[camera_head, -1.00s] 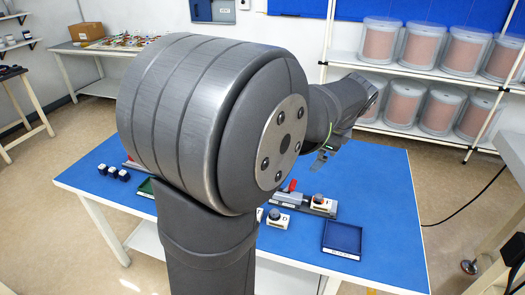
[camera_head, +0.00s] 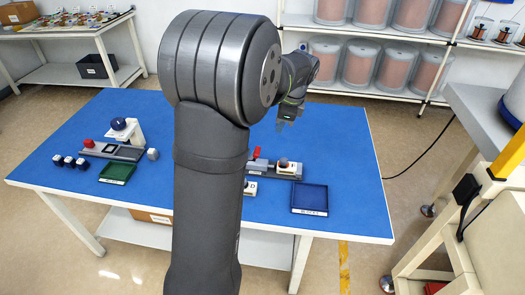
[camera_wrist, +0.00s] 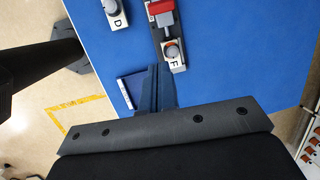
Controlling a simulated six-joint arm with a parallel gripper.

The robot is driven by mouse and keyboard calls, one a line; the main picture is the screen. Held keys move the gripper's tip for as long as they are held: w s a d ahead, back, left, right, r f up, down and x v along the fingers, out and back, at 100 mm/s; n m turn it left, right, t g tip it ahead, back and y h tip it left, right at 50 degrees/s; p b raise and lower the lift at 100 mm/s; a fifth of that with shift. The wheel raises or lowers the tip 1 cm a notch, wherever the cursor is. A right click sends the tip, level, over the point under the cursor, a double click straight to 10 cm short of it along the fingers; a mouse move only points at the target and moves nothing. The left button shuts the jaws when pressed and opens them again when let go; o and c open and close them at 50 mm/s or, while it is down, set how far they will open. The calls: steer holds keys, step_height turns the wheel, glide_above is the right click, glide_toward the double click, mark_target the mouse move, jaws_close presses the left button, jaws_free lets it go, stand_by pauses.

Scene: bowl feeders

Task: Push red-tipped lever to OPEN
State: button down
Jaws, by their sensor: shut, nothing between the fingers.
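The red-tipped lever (camera_head: 256,153) stands on a grey fixture (camera_head: 262,166) on the blue table, just right of my arm. In the wrist view its red part (camera_wrist: 160,7) shows at the top edge. A white block with a round knob, marked F (camera_wrist: 172,52), sits on the same fixture. My gripper (camera_head: 285,122) is above the back part of the table, behind the fixture in the head view, and apart from the lever. Its dark fingers (camera_wrist: 155,72) are shut and empty in the wrist view. No OPEN marking is readable.
A blue tray (camera_head: 310,211) lies right of the fixture. A white block marked D (camera_wrist: 115,16) stands beside it. The table's right side is clear.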

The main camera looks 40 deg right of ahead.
step_height(320, 180, down, 7)
steer(key=w+d+g, duration=0.1)
steer(key=w, duration=0.1)
steer(key=shift+d+g+y, duration=0.3)
steer(key=shift+d+g, duration=0.1)
steer(key=f, duration=0.3)
steer(key=a+f, duration=0.1)
steer(key=f, duration=0.2)
steer(key=w+f, duration=0.1)
steer(key=f, duration=0.3)
steer(key=shift+a, duration=0.15)
steer(key=shift+w+a+r, duration=0.8)
steer(key=shift+w+r, duration=0.05)
steer(key=shift+w, duration=0.1)
steer(key=shift+w+a+r, duration=0.3)
steer(key=shift+w+a, duration=0.05)
